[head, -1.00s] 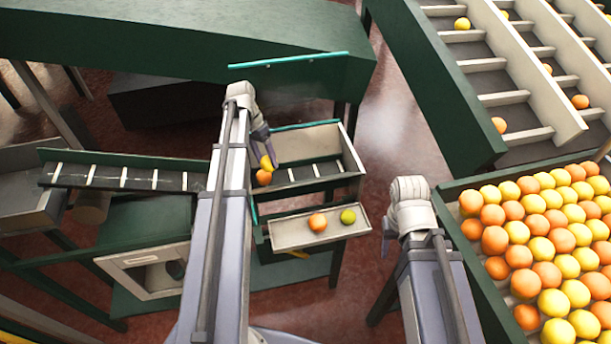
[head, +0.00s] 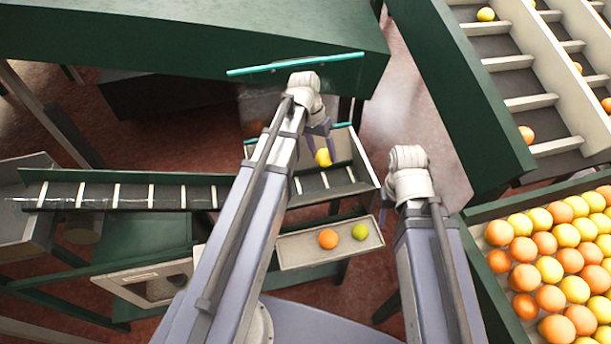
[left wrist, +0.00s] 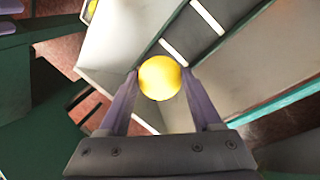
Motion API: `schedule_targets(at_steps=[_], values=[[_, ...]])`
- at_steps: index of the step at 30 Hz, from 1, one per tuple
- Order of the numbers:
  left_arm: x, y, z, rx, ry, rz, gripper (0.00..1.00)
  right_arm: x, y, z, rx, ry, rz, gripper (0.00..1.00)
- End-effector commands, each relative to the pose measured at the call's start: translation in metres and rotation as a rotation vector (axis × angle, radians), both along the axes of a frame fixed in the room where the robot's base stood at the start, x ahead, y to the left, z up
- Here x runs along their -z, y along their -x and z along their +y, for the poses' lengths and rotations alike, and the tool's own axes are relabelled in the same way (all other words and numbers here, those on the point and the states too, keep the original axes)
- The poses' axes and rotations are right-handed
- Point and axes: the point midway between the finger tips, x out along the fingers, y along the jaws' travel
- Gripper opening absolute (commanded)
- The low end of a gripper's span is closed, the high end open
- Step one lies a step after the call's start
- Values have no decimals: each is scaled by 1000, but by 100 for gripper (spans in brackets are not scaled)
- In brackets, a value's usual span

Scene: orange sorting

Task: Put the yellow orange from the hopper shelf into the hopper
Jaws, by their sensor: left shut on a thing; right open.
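My left gripper (head: 321,138) is shut on a yellow orange (head: 323,157) and holds it over the hopper (head: 365,160), a light-walled bin with a slatted dark bed. The left wrist view shows the yellow orange (left wrist: 160,77) between both fingertips, with the slats and pale wall behind it. Its height above the bed is hard to tell. The hopper shelf (head: 298,250), a pale tray below the hopper in the picture, holds an orange fruit (head: 328,238) and a yellow-green one (head: 360,231). My right gripper (head: 387,205) is open beside the shelf's right end, mostly hidden by its wrist.
A slatted conveyor (head: 133,196) runs left from the hopper, partly behind my left arm. A teal-edged green machine (head: 200,50) stands beyond. A crate (head: 475,212) full of oranges is at the right, below sloping slatted lanes (head: 530,85). Dark red floor shows between.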

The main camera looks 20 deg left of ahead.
Motion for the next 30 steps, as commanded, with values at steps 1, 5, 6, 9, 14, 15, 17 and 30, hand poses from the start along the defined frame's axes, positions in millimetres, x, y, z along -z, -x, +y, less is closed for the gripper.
schedule_targets(at_steps=[1,5,6,9,14,15,17,30], values=[[0,0,-1,0,0,0,0,0,0,0,0,0,0,50],[4,0,0,-1,0,0,0,4,0,0,0,0,0,50],[7,0,0,-1,0,0,0,7,0,0,0,0,0,50],[19,0,0,-1,0,0,0,19,0,0,1,0,0,50],[44,0,0,0,0,0,0,44,0,0,1,0,0,50],[51,0,0,0,0,0,0,51,0,0,2,0,0,50],[59,0,0,0,0,0,0,59,0,0,2,0,0,50],[79,0,0,0,0,0,0,79,0,0,2,0,0,50]])
